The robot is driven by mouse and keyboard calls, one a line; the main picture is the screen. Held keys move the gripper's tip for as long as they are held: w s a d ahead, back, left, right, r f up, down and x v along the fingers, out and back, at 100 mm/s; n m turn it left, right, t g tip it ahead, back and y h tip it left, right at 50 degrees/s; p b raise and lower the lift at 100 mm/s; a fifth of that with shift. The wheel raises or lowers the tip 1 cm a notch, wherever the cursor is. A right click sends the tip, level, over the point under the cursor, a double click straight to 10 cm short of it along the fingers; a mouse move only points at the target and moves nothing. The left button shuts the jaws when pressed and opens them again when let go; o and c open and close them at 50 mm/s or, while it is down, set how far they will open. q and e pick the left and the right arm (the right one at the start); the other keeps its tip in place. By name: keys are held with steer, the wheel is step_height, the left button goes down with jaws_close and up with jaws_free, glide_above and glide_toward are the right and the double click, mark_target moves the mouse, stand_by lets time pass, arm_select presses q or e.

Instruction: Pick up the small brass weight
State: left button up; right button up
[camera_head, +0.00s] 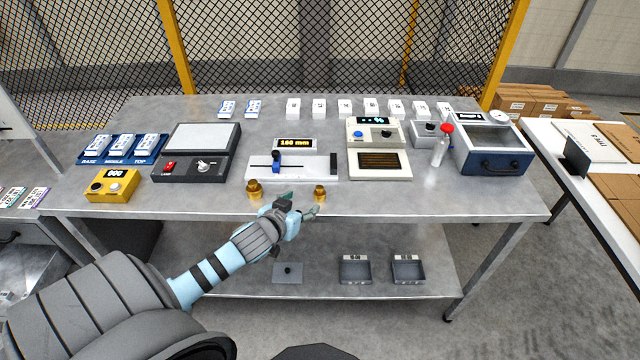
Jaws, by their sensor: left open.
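Two brass weights stand upright near the front edge of the grey metal table (420,200). The small brass weight (320,193) is the right one, and the larger brass weight (254,190) is to its left. My left gripper (302,202) reaches in from the lower left and is open and empty. Its fingers point toward the small weight, just left of and in front of it. I cannot tell whether a fingertip touches it. My right gripper is not in view.
Behind the weights is a measuring slide (290,167) reading 160 mm. A yellow box (112,186) and lamp panel (195,152) stand left. Grey trays (354,270) sit on the lower shelf.

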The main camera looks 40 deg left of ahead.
mark_target(318, 190)
arm_select(q)
steer(key=b+x, duration=0.2)
steer(key=x, duration=1.1)
steer(key=shift+w, duration=0.1)
steer(key=shift+r, duration=0.1)
steer(key=c, duration=1.2)
jaws_close()
steer(key=shift+r, duration=0.15)
